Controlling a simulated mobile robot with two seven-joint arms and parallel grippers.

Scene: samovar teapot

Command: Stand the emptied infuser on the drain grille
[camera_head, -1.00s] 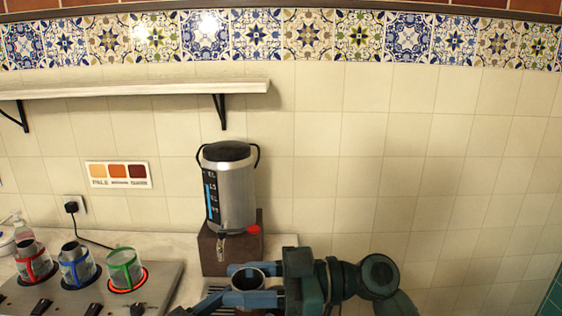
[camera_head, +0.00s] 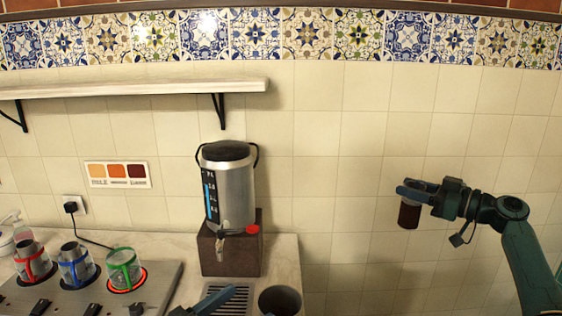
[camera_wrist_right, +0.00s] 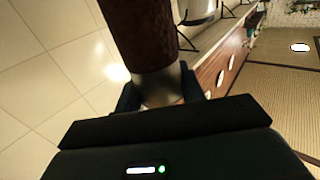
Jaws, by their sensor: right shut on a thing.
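A dark reddish-brown cylinder with a metal collar, which looks like the infuser (camera_head: 409,215), hangs below my right gripper (camera_head: 412,192) in the head view. The right gripper is shut on its metal collar and holds it in the air before the tiled wall, right of the counter. In the right wrist view the infuser (camera_wrist_right: 146,38) extends up from between the fingers (camera_wrist_right: 160,90). Its inside does not show. The drain grille (camera_head: 232,302) lies below the urn, cut by the lower edge. A blue part of my left gripper (camera_head: 208,301) partly covers it; its jaws are not clear.
A dark open round container (camera_head: 280,303) stands right of the grille. The silver urn (camera_head: 232,190) stands on a brown block (camera_head: 230,260) behind it. Glasses in red, blue and green holders (camera_head: 123,268) stand on the hot plate (camera_head: 160,292) at left. A shelf (camera_head: 130,88) is above.

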